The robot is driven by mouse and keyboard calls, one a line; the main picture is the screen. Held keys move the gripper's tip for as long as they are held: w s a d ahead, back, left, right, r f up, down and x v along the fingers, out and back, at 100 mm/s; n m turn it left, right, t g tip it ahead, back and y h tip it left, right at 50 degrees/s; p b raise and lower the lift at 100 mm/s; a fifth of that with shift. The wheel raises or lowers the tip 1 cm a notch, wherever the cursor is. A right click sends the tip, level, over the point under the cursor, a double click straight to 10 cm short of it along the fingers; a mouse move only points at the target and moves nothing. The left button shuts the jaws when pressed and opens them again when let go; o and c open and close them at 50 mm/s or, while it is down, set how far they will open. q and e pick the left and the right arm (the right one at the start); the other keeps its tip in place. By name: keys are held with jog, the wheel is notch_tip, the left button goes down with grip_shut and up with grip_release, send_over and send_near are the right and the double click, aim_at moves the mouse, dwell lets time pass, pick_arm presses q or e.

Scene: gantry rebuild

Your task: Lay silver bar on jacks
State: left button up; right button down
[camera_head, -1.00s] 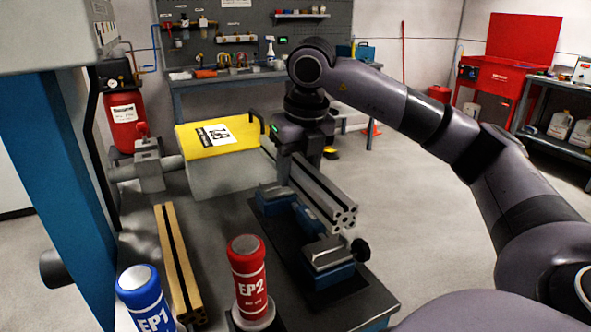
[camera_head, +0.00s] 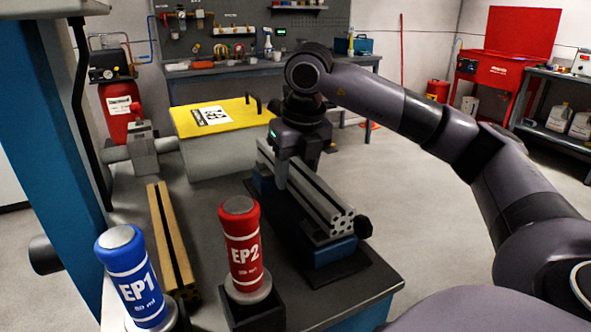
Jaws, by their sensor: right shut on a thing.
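The silver bar (camera_head: 312,198) is a slotted aluminium profile running from back left to front right. My right gripper (camera_head: 281,172) is shut on it near its far end. The bar lies directly over the blue jacks, lined up with them, and hides their tops. The front jack (camera_head: 333,250) shows below the near end, and a bit of the far jack (camera_head: 262,184) shows at the left. The bar looks on or very close to the jacks; I cannot tell if it touches. My left gripper is out of view.
A gold slotted bar (camera_head: 168,236) lies on the bench (camera_head: 225,196) at left. A blue EP1 bottle (camera_head: 135,283) and a red EP2 bottle (camera_head: 242,250) stand in front. A yellow-topped box (camera_head: 240,116) and a grey clamp-like fixture (camera_head: 141,150) sit behind.

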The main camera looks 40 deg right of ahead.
jog(key=shift+f, duration=0.15)
dwell(0.5)
jog(key=shift+c, duration=2.2)
grip_release()
jog(key=v, duration=0.6)
jog(key=shift+r, duration=0.25)
jog(key=shift+s+r, duration=0.15)
jog(key=shift+r, duration=0.15)
